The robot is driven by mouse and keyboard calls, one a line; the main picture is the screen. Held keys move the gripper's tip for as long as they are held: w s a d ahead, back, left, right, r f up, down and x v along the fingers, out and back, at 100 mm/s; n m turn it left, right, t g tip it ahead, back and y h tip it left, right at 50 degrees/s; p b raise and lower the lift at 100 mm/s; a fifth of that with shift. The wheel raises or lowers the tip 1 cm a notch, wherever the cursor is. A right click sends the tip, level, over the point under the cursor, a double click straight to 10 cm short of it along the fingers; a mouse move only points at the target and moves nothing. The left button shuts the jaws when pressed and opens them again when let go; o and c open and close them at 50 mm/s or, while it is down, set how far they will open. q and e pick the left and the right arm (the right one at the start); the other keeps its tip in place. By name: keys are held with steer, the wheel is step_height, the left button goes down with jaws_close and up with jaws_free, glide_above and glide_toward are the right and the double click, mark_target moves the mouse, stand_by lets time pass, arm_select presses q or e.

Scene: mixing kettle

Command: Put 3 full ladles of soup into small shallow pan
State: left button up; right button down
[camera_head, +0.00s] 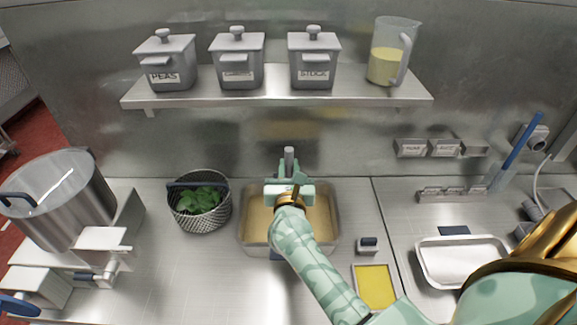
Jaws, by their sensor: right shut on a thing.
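A deep rectangular pan (247,232) of tan soup sits on the counter in the middle. My right gripper (289,180) is over this pan, shut on an upright grey handle (289,156), which looks like the ladle's. The lower end of the ladle is hidden behind my gripper and arm, so I cannot tell whether it is in the soup or full. A shallow pale metal pan (432,275) stands on the right counter. It looks empty where visible; my right arm covers its lower right side. My left gripper is not in view.
A small yellow-filled tray (375,285) lies right of my forearm. A wire basket of greens (200,202) stands left of the soup, and a large steel pot (62,205) at far left. A shelf (275,98) above holds lidded canisters and a jug (392,52).

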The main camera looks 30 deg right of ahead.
step_height(320, 180, down, 11)
steer(key=b, duration=0.8)
steer(key=shift+b, duration=0.35)
steer(key=shift+r, duration=0.2)
step_height(320, 180, up, 13)
steer(key=p, duration=1.2)
steer(key=shift+r, duration=0.1)
steer(key=shift+a+f, duration=0.1)
steer(key=shift+f, duration=0.1)
